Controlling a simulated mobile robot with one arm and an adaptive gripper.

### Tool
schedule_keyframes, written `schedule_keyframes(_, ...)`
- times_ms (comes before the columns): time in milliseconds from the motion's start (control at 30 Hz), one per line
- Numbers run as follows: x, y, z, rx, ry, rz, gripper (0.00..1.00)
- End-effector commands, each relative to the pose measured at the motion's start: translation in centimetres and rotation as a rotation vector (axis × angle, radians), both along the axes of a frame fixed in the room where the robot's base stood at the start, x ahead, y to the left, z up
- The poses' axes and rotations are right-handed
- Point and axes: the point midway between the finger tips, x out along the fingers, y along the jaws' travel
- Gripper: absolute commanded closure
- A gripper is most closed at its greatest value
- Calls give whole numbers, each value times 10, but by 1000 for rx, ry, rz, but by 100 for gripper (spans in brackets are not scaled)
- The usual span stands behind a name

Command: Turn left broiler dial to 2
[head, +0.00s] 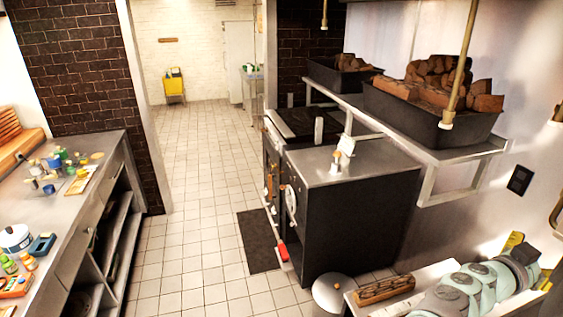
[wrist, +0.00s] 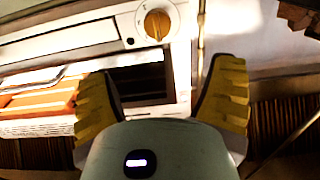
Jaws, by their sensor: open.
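In the wrist view an orange round dial (wrist: 157,25) sits on a pale panel (wrist: 75,38) with small marks around it. I cannot tell from this view whether it is the left broiler dial or what number it points to. My gripper (wrist: 163,72) is open and empty, its two yellow-padded fingers spread wide. The dial is beyond the fingertips, between their lines, and nothing touches it. Below the panel is a dark opening (wrist: 140,82) with an orange-brown item at its left. In the head view, my arm is folded at the lower right; no broiler dial can be made out clearly there.
In the head view a dark cooking unit (head: 350,215) with a steel top stands at the centre. Above it a wall shelf (head: 465,155) holds dark bins of wood. A steel counter (head: 95,185) runs along the left. The tiled floor (head: 195,190) between is mostly clear.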

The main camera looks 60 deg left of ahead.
Motion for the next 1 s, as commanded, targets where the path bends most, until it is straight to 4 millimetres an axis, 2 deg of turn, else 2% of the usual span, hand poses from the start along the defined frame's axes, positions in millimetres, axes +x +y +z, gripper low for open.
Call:
schedule_keyframes(100,12,-5,5,-2,-4,-3,18)
schedule_keyframes(1000,99,-31,0,-3,-1,0,18)
